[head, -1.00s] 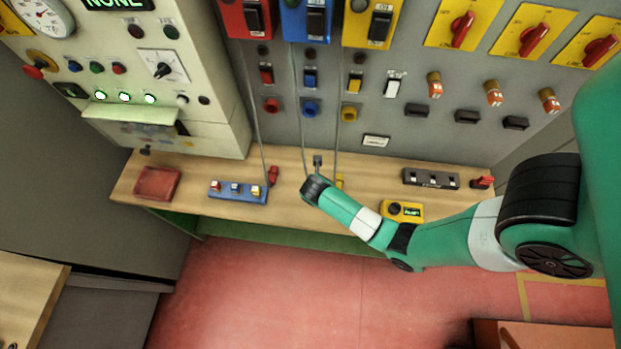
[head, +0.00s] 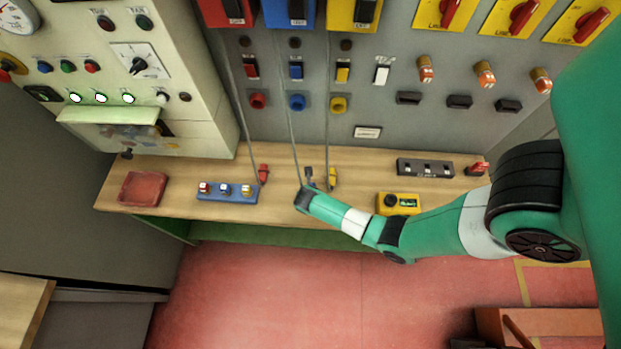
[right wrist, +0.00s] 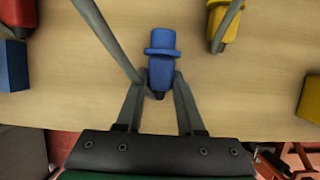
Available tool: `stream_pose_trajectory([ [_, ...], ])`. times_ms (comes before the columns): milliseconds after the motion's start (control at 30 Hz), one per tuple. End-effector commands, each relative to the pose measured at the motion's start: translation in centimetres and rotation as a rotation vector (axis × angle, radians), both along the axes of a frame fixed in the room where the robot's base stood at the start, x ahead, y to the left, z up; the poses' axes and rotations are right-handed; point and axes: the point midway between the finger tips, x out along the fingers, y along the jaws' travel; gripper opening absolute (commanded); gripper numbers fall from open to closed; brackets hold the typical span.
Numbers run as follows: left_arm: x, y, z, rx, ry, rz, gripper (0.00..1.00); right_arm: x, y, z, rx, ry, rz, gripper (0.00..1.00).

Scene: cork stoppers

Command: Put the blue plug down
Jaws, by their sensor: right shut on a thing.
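The blue plug (right wrist: 162,58) is between the two fingers of my right gripper (right wrist: 160,92) in the right wrist view, over the wooden bench top (right wrist: 85,95). The fingers are shut on its narrow end. Whether the plug touches the bench I cannot tell. In the head view my right gripper (head: 307,182) is above the bench near its middle, and the plug is largely hidden there by the gripper and wrist. A grey cable runs from the panel down to that spot. My left gripper is not in view.
A red plug (head: 263,174) lies left of my right gripper and a yellow plug (head: 332,178) right of it, each with a cable. A blue block (head: 227,194) with small plugs, a red tray (head: 143,188), a yellow meter (head: 398,203) and a dark strip (head: 425,168) also occupy the bench.

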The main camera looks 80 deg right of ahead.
Motion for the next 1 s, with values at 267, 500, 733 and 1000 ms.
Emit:
stream_pose_trajectory([
  [267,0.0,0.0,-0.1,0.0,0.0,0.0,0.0,0.0,0.0,-0.1,0.0,0.0,0.0,0.67],
  [500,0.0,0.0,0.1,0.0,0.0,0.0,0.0,0.0,0.0,0.2,0.0,0.0,0.0,0.67],
  [733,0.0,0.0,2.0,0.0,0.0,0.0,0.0,-0.1,1.3,3.8,0.0,-0.003,0.002,0.67],
  [1000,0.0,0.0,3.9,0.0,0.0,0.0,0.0,-0.5,3.7,9.6,-0.001,-0.004,0.002,0.67],
])
